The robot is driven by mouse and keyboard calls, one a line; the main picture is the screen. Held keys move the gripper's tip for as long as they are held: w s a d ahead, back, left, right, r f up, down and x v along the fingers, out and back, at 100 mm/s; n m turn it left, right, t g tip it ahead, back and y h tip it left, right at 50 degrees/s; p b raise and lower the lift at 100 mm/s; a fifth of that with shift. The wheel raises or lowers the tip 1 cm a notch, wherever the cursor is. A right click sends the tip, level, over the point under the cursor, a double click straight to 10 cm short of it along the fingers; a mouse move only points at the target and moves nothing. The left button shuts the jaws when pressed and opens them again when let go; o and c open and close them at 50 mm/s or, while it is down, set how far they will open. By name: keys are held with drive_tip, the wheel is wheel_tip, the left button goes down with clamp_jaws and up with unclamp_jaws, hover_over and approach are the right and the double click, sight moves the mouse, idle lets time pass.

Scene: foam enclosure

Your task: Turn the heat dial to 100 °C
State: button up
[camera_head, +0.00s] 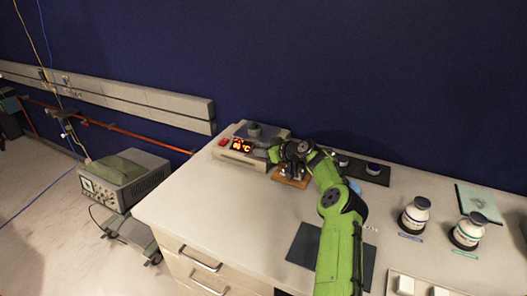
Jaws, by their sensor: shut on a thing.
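A pale heating plate unit (227,156) sits at the back left of the bench. Its front carries a small lit display (242,146) with red-orange digits and °C; the number is small and looks like two digits in the forties. A red button or switch (223,142) is left of the display. My gripper (270,153) is shut at the right end of the unit's front, where it grips the heat dial. The dial itself is hidden by the gripper.
A green-grey round item (254,130) stands on top of the unit. A brown wooden block (290,181) lies below my wrist. Two white jars (415,214) (469,230) stand at right, and a dark mat (331,255) lies at front. The bench's left front is clear.

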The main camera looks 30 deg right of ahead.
drive_tip(key=shift+a+f+b, duration=0.1)
drive_tip(key=shift+f+b, duration=0.05)
drive_tip(key=shift+b, duration=0.2)
drive_tip(key=m+h+b, duration=0.1)
drive_tip(key=b, duration=0.1)
drive_tip(key=m+h+b, duration=0.1)
drive_tip(key=h+b, duration=0.1)
drive_tip(key=shift+a+f+m+t, duration=0.1)
drive_tip(key=shift+a+m+t, duration=0.1)
drive_tip(key=shift+m+t, duration=0.1)
drive_tip(key=shift+a+r+m+h+b, duration=0.1)
drive_tip(key=shift+m+h+b, duration=0.6)
drive_tip(key=shift+h+b, duration=0.15)
drive_tip(key=shift+a+r+m+h+b, duration=0.1)
drive_tip(key=shift+m+h+b, duration=0.6)
drive_tip(key=shift+h, duration=0.15)
drive_tip(key=shift+d, duration=0.1)
drive_tip(key=o, duration=1)
